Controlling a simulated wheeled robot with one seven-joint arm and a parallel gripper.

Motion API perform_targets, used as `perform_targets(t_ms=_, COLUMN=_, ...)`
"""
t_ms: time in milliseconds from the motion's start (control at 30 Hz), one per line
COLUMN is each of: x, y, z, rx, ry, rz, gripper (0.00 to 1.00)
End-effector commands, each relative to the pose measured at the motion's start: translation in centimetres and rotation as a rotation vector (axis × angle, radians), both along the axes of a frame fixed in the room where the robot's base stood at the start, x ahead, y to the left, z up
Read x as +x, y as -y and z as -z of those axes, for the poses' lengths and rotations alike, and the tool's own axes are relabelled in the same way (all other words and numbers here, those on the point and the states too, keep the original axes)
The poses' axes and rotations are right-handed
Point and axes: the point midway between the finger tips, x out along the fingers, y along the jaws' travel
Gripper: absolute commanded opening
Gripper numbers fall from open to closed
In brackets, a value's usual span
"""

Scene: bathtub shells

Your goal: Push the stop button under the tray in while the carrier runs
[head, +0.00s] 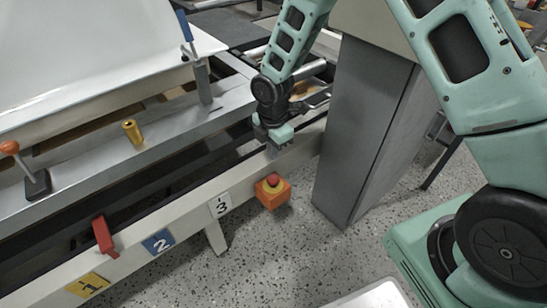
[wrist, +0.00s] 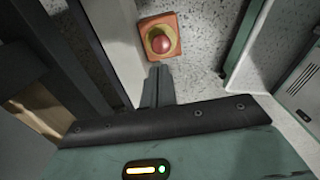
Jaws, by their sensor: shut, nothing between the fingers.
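The stop button (head: 273,181) is a red round cap on an orange box (head: 272,198), fixed at the outer side of the pale front rail (head: 185,208), beside the number 3 plate. It also shows in the wrist view, the red button (wrist: 160,43) on its orange box (wrist: 146,27), straight beyond the fingertips. My gripper (head: 274,148) is shut and empty, above the button in the head view and apart from it. In the wrist view my gripper's fingers (wrist: 158,72) lie together, pointing at the button. I cannot tell the exact gap, or whether the carrier is running.
A big white shell (head: 85,55) lies on the carrier at left. A red lever (head: 104,236), a yellow knob (head: 132,131) and an orange-topped lever (head: 22,168) stand along the rails. A grey column (head: 360,130) stands right of the button. Speckled floor is open below.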

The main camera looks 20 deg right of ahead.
Motion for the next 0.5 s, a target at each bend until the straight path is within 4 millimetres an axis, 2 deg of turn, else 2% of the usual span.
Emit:
perform_targets(t_ms=33, x=0.0, y=0.0, z=-1.4, rx=0.002, ry=0.003, rz=0.0, gripper=0.0)
perform_targets(t_ms=200, x=0.0, y=0.0, z=-3.6, rx=0.001, ry=0.001, rz=0.0, gripper=0.0)
perform_targets(t_ms=500, x=-0.1, y=0.0, z=-4.4, rx=0.0, ry=-0.001, rz=-0.002, gripper=0.0)
